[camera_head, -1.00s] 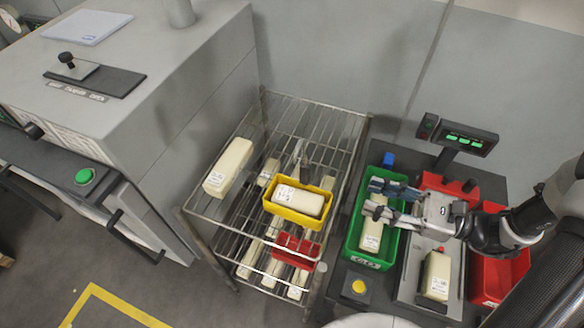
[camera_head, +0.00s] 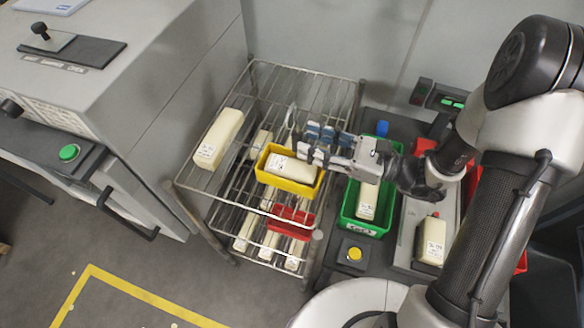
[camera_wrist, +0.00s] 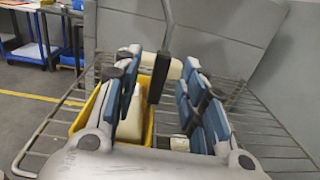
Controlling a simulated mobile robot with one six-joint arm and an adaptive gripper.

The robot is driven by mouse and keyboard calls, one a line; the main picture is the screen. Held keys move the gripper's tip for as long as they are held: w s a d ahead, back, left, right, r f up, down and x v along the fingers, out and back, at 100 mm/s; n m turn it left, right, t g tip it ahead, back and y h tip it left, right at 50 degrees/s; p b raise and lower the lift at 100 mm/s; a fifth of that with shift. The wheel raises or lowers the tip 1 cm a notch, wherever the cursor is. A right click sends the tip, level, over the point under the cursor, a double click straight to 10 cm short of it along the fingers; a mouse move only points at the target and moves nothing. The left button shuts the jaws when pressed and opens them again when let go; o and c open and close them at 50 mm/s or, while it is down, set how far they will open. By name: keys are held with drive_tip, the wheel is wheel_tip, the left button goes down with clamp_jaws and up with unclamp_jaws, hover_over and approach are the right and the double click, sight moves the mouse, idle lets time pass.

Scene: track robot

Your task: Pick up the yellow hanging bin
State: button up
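The yellow bin (camera_head: 296,186) sits on the upper wire shelf of the rack and holds a cream block with a label (camera_head: 291,168). In the wrist view the yellow bin (camera_wrist: 88,113) shows at the left, partly hidden behind the left finger. My gripper (camera_head: 310,142) is open and empty, at the bin's back right edge in the head view. In the wrist view its blue-padded fingers (camera_wrist: 163,65) stand apart, with part of the bin seen between them. I cannot tell whether a finger touches the bin.
The wire rack (camera_head: 232,195) also holds a loose cream block (camera_head: 218,138) at left and a red bin (camera_head: 290,222) on a lower level. A green bin (camera_head: 364,228) stands right of the rack. A grey machine (camera_head: 150,90) stands at left.

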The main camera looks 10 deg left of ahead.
sight(297, 138)
drive_tip(key=a, duration=0.4)
drive_tip(key=shift+w+a+f+b, duration=0.1)
drive_tip(key=shift+w+f+b, duration=0.05)
drive_tip(key=shift+w+b, duration=0.2)
drive_tip(key=shift+c, duration=0.3)
clamp_jaws()
